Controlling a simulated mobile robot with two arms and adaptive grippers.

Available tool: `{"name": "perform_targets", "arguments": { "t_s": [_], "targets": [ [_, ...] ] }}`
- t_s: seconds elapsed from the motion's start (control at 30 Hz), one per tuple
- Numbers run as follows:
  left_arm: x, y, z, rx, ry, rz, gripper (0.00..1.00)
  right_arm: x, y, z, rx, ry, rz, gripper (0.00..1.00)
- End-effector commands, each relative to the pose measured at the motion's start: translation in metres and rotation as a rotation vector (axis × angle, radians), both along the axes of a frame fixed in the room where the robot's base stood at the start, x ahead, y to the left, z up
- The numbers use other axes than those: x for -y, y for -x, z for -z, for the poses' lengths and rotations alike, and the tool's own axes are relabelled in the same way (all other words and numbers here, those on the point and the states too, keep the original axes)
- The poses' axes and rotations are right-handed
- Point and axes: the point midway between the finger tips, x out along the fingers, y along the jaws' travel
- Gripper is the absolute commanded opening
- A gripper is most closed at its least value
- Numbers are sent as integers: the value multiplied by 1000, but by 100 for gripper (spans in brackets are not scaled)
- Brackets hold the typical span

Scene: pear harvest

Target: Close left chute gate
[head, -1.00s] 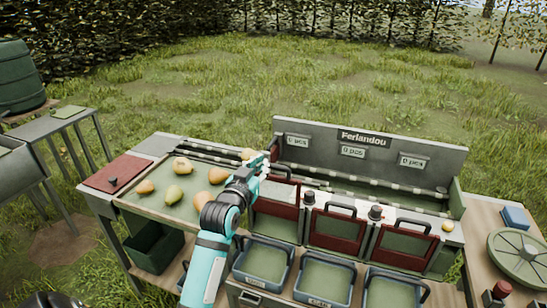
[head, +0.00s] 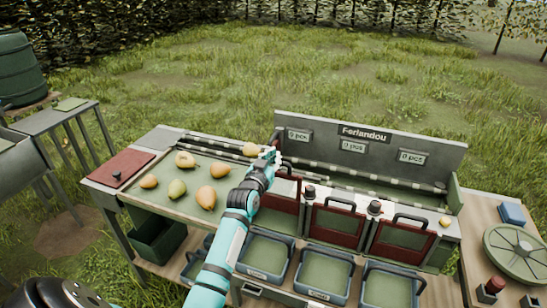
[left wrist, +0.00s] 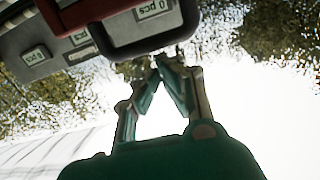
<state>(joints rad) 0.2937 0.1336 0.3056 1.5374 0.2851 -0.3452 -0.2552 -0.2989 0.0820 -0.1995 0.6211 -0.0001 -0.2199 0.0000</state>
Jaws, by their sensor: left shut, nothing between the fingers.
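The left chute gate (head: 286,205) has a red frame and sits higher than the red-framed middle gate (head: 337,228) and right gate (head: 402,243). Green shows below its lower edge. My left gripper (head: 271,156) is shut and empty, above the left gate's upper left part. My arm hides part of that gate. In the left wrist view the closed fingertips (left wrist: 176,62) lie just below a dark looped handle (left wrist: 150,45) in the picture, with a red frame (left wrist: 85,12) beside it. I cannot tell whether they touch. My right gripper is not in view.
Several pears (head: 177,188) lie on the sorting tray left of my arm. Blue-rimmed bins (head: 323,276) stand below the gates. Dark knobs (head: 375,207) stand between the gates. The sign panel (head: 370,146) rises behind. A green wheel (head: 518,252) lies at the right.

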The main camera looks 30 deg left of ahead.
Motion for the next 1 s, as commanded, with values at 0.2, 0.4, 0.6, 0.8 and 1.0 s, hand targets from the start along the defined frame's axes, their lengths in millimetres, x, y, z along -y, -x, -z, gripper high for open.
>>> {"name": "perform_targets", "arguments": {
  "t_s": [0.2, 0.4, 0.6, 0.8, 1.0],
  "targets": [
    [0, 0, 13, -2, 0, 0, 0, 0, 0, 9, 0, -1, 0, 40],
    [0, 1, 71, -11, 2, 2, 0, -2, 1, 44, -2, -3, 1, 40],
    [0, 0, 103, -5, 0, 1, 0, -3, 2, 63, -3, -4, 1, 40],
    [0, 0, 107, -6, 2, 1, 0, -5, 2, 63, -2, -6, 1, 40],
    [1, 1, 108, -8, 3, 2, 0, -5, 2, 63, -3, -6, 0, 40]
  ]
}}
